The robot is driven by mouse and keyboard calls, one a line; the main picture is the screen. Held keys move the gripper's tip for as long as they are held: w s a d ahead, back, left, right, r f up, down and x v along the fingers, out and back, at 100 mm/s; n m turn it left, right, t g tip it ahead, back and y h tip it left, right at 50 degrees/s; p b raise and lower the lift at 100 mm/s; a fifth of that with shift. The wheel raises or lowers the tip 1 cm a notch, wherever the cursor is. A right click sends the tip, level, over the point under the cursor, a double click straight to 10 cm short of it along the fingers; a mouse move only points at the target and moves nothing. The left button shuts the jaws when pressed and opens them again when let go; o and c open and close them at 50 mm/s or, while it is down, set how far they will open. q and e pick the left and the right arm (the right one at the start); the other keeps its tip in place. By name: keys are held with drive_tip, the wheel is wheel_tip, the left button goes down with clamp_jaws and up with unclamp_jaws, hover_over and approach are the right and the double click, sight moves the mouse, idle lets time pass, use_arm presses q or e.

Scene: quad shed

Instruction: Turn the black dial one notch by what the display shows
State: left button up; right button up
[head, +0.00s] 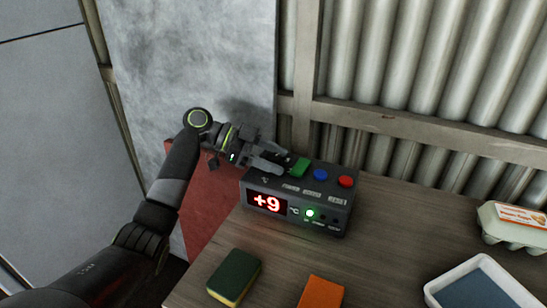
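A dark control box (297,198) stands at the back left of the wooden table. Its display (266,203) reads +9 in red, with °C beside it. A small green light (310,213) glows on the front, with darker lamps to its right. On top are a green button (300,168), a blue button (320,175) and a red button (346,181). My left gripper (282,163) is over the top left part of the box, its fingers apart. I cannot make out the black dial; the gripper covers that area. Whether the fingers hold anything is hidden. My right gripper is out of view.
A green and yellow sponge (234,276) and an orange item (321,292) lie at the front. A white tray (433,292) and an egg carton (512,226) are at the right. The table between box and carton is clear. A corrugated wall (400,70) rises behind.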

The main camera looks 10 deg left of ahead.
use_arm(q)
drive_tip(key=shift+r, duration=0.1)
drive_tip(key=v, duration=1.7)
drive_tip(key=shift+a+b, duration=0.2)
drive_tip(key=shift+b, duration=0.15)
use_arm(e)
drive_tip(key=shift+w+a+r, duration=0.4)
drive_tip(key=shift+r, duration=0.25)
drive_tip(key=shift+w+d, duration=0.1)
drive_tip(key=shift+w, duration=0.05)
